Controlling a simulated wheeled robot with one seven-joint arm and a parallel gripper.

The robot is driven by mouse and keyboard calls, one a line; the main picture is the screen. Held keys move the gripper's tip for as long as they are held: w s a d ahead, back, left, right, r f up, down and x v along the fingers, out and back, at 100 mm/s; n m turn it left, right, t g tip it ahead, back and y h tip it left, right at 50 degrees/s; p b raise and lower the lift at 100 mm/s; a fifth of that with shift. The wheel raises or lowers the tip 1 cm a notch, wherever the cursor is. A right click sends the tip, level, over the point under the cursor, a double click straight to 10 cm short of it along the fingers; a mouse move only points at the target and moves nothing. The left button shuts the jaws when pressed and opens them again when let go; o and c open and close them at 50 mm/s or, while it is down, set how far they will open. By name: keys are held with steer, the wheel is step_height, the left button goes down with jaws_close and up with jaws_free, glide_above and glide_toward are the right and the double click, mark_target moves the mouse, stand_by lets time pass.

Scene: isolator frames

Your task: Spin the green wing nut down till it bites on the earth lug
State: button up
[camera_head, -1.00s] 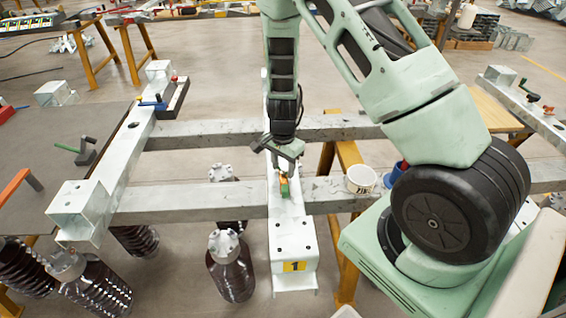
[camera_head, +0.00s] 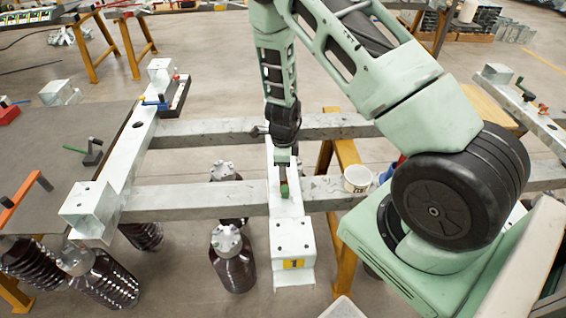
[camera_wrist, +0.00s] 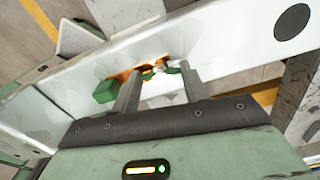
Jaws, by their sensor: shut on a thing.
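The green wing nut (camera_wrist: 160,71) shows in the wrist view between the two fingertips of my gripper (camera_wrist: 161,74). My gripper is shut on it. The orange-copper earth lug (camera_wrist: 150,77) lies around and under the nut on a pale steel beam (camera_wrist: 225,50). How closely the nut sits on the lug cannot be told. In the head view my gripper (camera_head: 283,172) points down at the middle of the beam, and the nut is too small and hidden to make out. A green block (camera_wrist: 106,91) sits just left of the fingers in the wrist view.
A white tub (camera_head: 358,179) stands on the cross rail right of the beam. The beam's near top is mostly clear.

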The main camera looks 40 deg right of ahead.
steer(key=m, duration=0.1)
steer(key=m+p, duration=0.2)
steer(key=shift+w+r+m, duration=0.1)
steer(key=shift+r+m, duration=0.15)
steer(key=shift+m, duration=0.15)
steer(key=m+p, duration=0.2)
steer(key=m, duration=0.1)
steer(key=shift+m+p, duration=0.3)
steer(key=shift+p, duration=0.05)
steer(key=m+p, duration=0.2)
steer(key=m, duration=0.1)
steer(key=shift+m+p, duration=0.35)
steer(key=shift+m, duration=0.05)
steer(key=m+p, duration=0.2)
steer(key=m, duration=0.1)
steer(key=shift+f+m, duration=0.15)
steer(key=shift+m, duration=0.85)
steer(key=shift+m, duration=0.5)
steer(key=shift+d+m, duration=0.1)
steer(key=shift+m, duration=0.3)
